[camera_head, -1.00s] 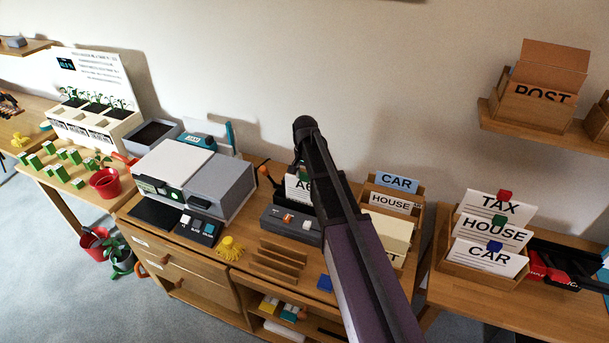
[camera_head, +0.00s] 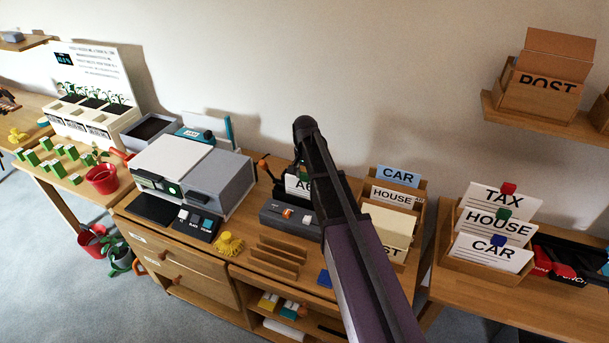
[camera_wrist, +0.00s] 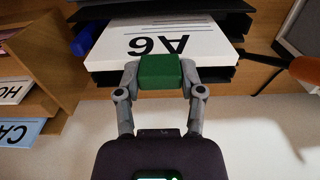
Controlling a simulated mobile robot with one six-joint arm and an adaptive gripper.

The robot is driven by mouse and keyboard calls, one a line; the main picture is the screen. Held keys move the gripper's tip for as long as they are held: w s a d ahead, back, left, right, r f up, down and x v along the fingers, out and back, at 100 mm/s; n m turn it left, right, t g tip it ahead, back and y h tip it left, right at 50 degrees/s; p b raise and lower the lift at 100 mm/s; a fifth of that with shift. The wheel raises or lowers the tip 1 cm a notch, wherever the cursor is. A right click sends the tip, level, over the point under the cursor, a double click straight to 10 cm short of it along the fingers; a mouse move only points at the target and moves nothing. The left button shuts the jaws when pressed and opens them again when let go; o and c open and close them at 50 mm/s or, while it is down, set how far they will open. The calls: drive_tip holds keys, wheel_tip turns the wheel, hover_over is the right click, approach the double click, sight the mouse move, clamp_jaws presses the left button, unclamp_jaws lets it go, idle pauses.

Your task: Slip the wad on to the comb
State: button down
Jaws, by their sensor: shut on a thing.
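My gripper (camera_wrist: 160,76) is shut on a green block-shaped clip (camera_wrist: 160,70) at the edge of a white wad (camera_wrist: 165,42) marked A6. In the wrist view the wad lies between black plates of a holder (camera_wrist: 108,79). I cannot tell for certain which part is the comb.
A wooden slatted rack (camera_head: 275,260) and a yellow figure (camera_head: 229,244) are in front. A grey machine (camera_head: 222,183) stands left. A wooden card box (camera_head: 422,215) with CAR and HOUSE cards is close on the right. An orange-tipped handle (camera_wrist: 305,70) is beside the wad.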

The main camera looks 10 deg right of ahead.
drive_tip(key=shift+c, duration=0.6)
unclamp_jaws()
drive_tip(key=shift+f, duration=0.1)
drive_tip(key=shift+o, duration=0.6)
drive_tip(key=shift+r, duration=0.2)
drive_tip(key=shift+r+p, duration=3.85)
drive_tip(key=shift+p, duration=0.2)
drive_tip(key=s+n, duration=0.6)
drive_tip(key=s, duration=1.8)
drive_tip(key=shift+s+n, duration=0.15)
drive_tip(key=shift+n, duration=0.25)
